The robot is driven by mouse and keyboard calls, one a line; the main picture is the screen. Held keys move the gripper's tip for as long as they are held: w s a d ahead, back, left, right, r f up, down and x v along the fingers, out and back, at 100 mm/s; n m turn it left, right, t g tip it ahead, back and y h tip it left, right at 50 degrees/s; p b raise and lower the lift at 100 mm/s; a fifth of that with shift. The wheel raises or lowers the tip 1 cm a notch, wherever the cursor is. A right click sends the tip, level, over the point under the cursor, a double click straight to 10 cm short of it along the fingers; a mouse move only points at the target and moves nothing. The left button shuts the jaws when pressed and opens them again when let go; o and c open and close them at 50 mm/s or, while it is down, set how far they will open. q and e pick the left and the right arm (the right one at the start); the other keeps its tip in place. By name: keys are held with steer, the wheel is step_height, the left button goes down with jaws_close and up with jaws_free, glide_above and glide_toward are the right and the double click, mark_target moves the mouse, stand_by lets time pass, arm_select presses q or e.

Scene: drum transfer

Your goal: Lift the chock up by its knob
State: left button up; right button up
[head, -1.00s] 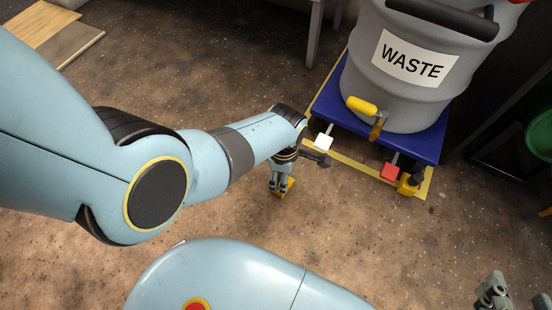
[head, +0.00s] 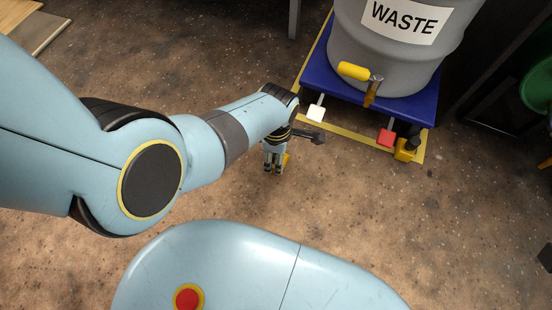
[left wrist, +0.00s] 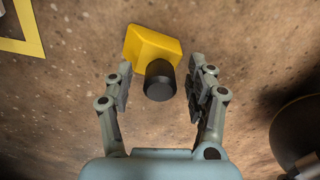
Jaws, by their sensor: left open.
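A yellow chock (left wrist: 148,48) with a black cylindrical knob (left wrist: 160,82) rests on the brown floor in the left wrist view. In the head view only a small yellow part of this chock (head: 286,160) shows, beside and behind my left gripper (head: 273,170), and its knob is hidden. My left gripper (left wrist: 160,85) is open. Its fingers stand on either side of the knob, with gaps to it. A second yellow chock (head: 405,150) with a black knob stands at the right front corner of the blue cart. My right gripper is not in view.
A grey waste drum (head: 385,60) with a yellow-handled tap stands on the blue cart (head: 345,97). The cart has a white pedal (head: 316,114) and a red pedal (head: 386,138). Yellow floor tape (head: 345,130) outlines it. The floor nearer me is mostly clear.

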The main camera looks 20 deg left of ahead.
arm_select(q)
jaws_close()
stand_by(0.3)
steer(key=shift+r, duration=0.1)
stand_by(0.4)
